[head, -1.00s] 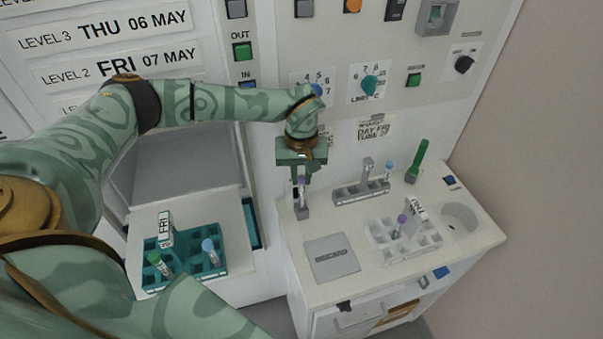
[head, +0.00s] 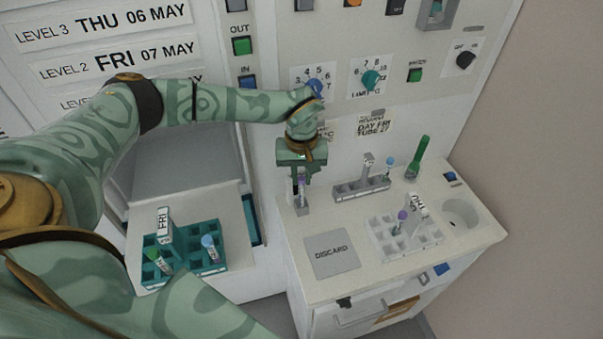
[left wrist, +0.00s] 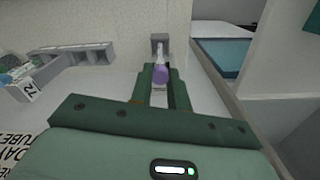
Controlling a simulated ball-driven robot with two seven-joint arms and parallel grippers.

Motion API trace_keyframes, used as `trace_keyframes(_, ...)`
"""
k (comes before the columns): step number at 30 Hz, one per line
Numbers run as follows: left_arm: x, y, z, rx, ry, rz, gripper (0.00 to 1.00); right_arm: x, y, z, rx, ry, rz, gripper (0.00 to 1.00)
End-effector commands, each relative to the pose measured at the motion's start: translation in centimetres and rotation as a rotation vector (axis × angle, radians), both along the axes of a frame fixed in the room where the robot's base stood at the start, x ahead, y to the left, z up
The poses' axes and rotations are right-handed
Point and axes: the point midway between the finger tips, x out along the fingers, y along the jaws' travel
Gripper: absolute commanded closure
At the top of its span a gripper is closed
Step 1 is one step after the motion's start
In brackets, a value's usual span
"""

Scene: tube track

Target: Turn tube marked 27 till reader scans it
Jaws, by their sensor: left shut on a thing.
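My left gripper (head: 301,172) points down at the back left corner of the white counter and is shut on a purple-capped tube (head: 302,187). The tube stands upright at a small grey block (head: 303,209), which I take for the reader. In the left wrist view the purple cap (left wrist: 160,74) sits between the two fingers (left wrist: 161,88), with the grey block (left wrist: 160,38) just beyond it. The number on the held tube is not legible, and the fingers hide part of it. My right gripper is not in view.
A grey rack (head: 347,192) with a blue-capped tube (head: 389,165) stands to the right. A white rack (head: 378,240) holds a purple-capped tube. A discard plate (head: 331,254) lies in front. A teal rack (head: 215,266) with tubes stands on the left shelf. A wall panel rises behind.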

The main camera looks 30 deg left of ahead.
Motion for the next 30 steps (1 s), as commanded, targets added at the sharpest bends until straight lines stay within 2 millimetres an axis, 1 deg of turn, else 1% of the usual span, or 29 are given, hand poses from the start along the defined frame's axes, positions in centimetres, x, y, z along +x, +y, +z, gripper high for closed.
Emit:
trace_keyframes(6,0.01,0.00,-0.63,0.000,0.000,0.000,0.98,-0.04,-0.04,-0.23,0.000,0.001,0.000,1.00)
trace_keyframes(14,0.01,0.00,-0.65,0.000,0.000,0.000,0.98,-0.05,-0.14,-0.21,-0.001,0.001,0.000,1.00)
trace_keyframes(15,0.01,0.00,-0.65,0.000,0.000,0.000,0.72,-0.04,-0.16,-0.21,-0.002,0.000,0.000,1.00)
trace_keyframes(16,0.01,-0.01,-0.65,0.000,0.000,0.000,0.63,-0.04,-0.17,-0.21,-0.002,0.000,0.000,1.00)
trace_keyframes(17,0.01,-0.01,-0.65,0.000,0.000,0.000,0.57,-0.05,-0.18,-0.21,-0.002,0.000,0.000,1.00)
trace_keyframes(30,0.01,-0.01,-0.65,0.000,0.000,0.000,0.57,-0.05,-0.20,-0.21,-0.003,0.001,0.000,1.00)
